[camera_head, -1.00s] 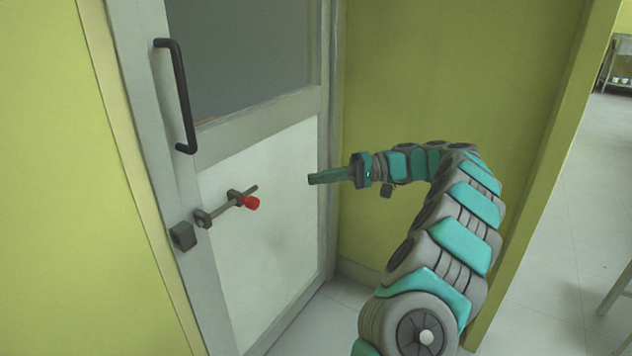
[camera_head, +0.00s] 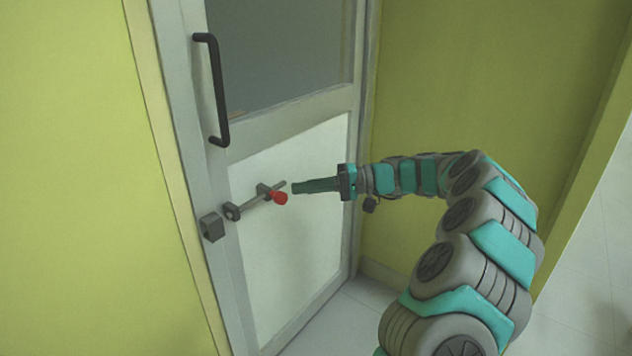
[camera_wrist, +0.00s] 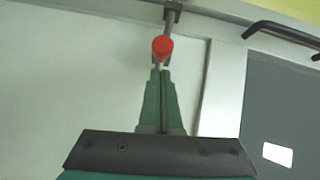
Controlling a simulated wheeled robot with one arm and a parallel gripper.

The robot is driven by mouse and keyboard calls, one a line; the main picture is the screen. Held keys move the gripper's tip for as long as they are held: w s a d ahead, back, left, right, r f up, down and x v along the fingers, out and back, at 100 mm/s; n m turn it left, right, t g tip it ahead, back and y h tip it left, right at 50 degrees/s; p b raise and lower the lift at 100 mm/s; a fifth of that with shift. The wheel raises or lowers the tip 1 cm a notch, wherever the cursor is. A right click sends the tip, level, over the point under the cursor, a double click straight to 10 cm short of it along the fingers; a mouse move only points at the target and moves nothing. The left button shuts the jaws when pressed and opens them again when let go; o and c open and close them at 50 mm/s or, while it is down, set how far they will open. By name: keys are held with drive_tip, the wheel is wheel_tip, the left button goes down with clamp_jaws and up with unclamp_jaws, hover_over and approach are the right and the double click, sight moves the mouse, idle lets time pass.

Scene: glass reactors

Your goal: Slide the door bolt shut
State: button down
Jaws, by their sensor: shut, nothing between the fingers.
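The door bolt (camera_head: 250,204) is a grey rod on the lower white door panel, running through two dark brackets. Its red knob (camera_head: 280,198) sits beside the right bracket (camera_head: 264,191). A dark keeper block (camera_head: 212,228) sits at the left, with a small gap between it and the left bracket (camera_head: 232,211); the rod does not visibly reach into it. My gripper (camera_head: 294,188) is shut and empty, with its tips just right of the knob. In the wrist view the knob (camera_wrist: 162,47) appears just beyond my fingertips (camera_wrist: 160,71); I cannot tell whether they touch.
A black door handle (camera_head: 218,92) stands out from the door above the bolt; it also shows in the wrist view (camera_wrist: 282,35). Yellow-green walls (camera_head: 70,170) flank the door. Pale tiled floor (camera_head: 335,318) is clear below.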

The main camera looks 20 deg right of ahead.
drive_tip(key=shift+s+a+f, duration=0.1)
drive_tip(key=shift+s+a, duration=0.25)
drive_tip(key=shift+a, duration=0.2)
drive_tip(key=shift+s+a+b, duration=0.75)
drive_tip(key=shift+s+a, duration=0.05)
drive_tip(key=shift+a, duration=0.25)
drive_tip(key=shift+s+a+b, duration=0.7)
drive_tip(key=shift+s+a, duration=0.05)
drive_tip(key=shift+a, duration=0.3)
approach(285, 201)
drive_tip(key=d, duration=0.1)
drive_tip(key=d+r, duration=0.1)
drive_tip(key=d, duration=0.1)
drive_tip(key=shift+w+d+r, duration=0.15)
drive_tip(key=shift+w+r, duration=0.2)
